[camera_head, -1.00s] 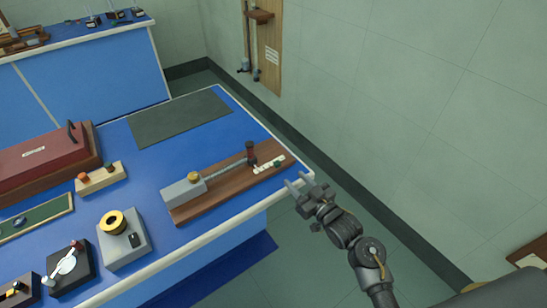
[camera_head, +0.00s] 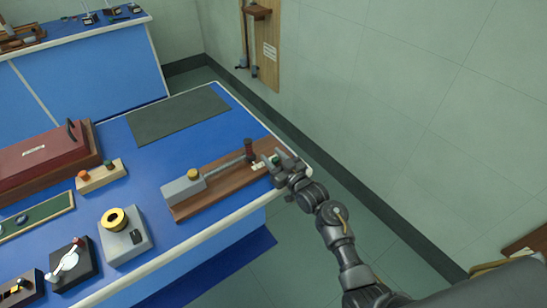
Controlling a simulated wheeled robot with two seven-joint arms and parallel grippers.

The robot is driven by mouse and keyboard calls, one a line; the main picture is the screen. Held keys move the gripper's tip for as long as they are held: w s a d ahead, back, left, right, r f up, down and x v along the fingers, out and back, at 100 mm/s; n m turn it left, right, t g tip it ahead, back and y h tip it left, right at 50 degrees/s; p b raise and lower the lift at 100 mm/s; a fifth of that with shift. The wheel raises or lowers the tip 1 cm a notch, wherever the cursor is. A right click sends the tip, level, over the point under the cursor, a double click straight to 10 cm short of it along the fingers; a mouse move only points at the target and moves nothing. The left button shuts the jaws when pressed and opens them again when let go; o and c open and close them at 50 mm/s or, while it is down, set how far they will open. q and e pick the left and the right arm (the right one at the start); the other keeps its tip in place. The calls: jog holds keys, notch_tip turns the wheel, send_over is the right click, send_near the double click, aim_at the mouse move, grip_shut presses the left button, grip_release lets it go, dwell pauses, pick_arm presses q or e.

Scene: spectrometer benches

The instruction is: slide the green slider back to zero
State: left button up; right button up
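The green slider (camera_head: 275,159) is a small dark green knob on a white scale strip (camera_head: 258,167), at the right end of a brown wooden board (camera_head: 217,189) on the blue bench. My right gripper (camera_head: 272,155) reaches over the bench's right edge to the slider. Its fingers look apart, one on each side of the green knob; contact cannot be made out. The gripper covers the right part of the strip. My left gripper is not in view.
On the same board stand a dark red post (camera_head: 249,149) close by the fingers and a grey block with a yellow knob (camera_head: 193,174), joined by a rod. A grey box with a yellow ring (camera_head: 116,219) stands left. A dark mat (camera_head: 180,115) lies clear behind.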

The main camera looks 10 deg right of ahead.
aim_at(251, 160)
grip_shut()
jog(key=a, duration=0.2)
jog(key=s+a+p, duration=0.1)
jog(key=s+a, duration=0.1)
jog(key=a, duration=0.1)
jog(key=shift+s+a, duration=0.15)
jog(key=shift+a, duration=0.2)
jog(key=shift+a+f, duration=0.1)
grip_release()
jog(key=shift+s+a, duration=0.1)
jog(key=shift+a, duration=0.05)
